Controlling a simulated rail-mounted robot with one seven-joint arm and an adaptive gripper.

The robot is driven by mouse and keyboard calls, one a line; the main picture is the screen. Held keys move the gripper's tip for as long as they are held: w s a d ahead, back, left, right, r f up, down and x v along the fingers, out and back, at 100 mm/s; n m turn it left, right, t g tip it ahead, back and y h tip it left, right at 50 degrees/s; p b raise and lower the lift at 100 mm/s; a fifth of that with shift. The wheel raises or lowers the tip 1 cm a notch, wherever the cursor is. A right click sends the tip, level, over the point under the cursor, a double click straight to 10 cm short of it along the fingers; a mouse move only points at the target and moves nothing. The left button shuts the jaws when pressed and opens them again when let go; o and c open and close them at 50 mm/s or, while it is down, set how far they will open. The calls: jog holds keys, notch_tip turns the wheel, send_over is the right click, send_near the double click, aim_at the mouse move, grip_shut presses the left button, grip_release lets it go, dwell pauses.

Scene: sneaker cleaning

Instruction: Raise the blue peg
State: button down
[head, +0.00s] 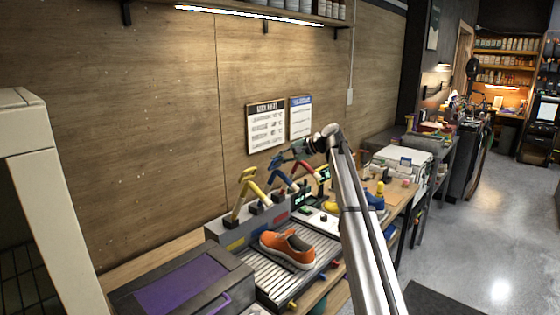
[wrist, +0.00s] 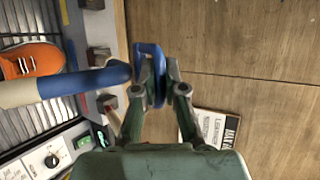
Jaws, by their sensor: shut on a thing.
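The blue peg (wrist: 158,88) is a blue grip piece at the end of a bent lever with a blue and white arm (wrist: 75,82) in the wrist view. My gripper (wrist: 159,75) is shut on the blue peg, with one finger on either side of it. In the head view my gripper (head: 284,158) is at the top of the blue lever, between a yellow lever (head: 245,182) and a red lever (head: 295,181). The fingers partly hide the peg there.
An orange sneaker (head: 287,250) lies on a ribbed grey tray (head: 268,287) in front of the levers. A purple-topped box (head: 180,285) stands at the left. The wooden wall (head: 150,130) with two posted sheets (head: 266,126) is close behind the levers.

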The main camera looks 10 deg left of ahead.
jog(key=shift+w+a+r, duration=0.15)
jog(key=shift+w+r, duration=0.05)
jog(key=shift+r, duration=0.1)
jog(key=c, duration=1.2)
grip_release()
jog(key=shift+s+f, duration=0.1)
jog(key=v, duration=1.2)
jog(key=shift+f, duration=0.1)
